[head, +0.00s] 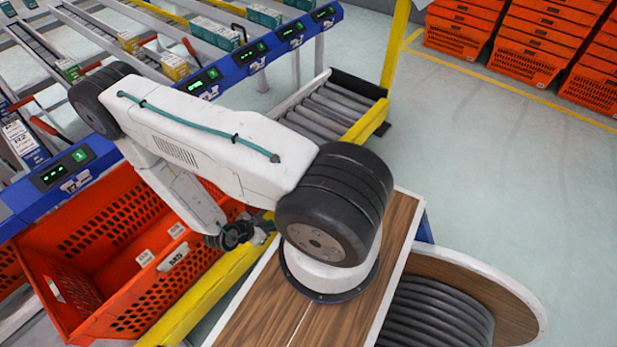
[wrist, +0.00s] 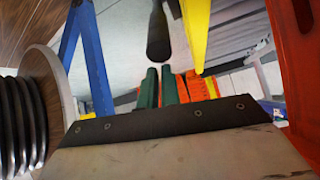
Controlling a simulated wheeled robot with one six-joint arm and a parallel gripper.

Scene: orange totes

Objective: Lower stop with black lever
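A black lever (wrist: 158,35) with a rounded end shows at the top middle of the wrist view. It lies in line with my gripper (wrist: 160,72), just past the fingertips, and I see no contact. My two green fingers stand close together with only a thin gap and nothing between them. In the head view my gripper is mostly hidden behind my arm, low beside the yellow rail (head: 215,285) and the orange tote. The stop itself cannot be made out in either view.
The orange tote (head: 75,270) stands left of my gripper; an orange surface (wrist: 293,60) is close on the right in the wrist view. The yellow rail (wrist: 195,30) runs right beside the lever. A blue post (wrist: 92,60) stands left. Roller conveyor (head: 330,108) lies behind my arm.

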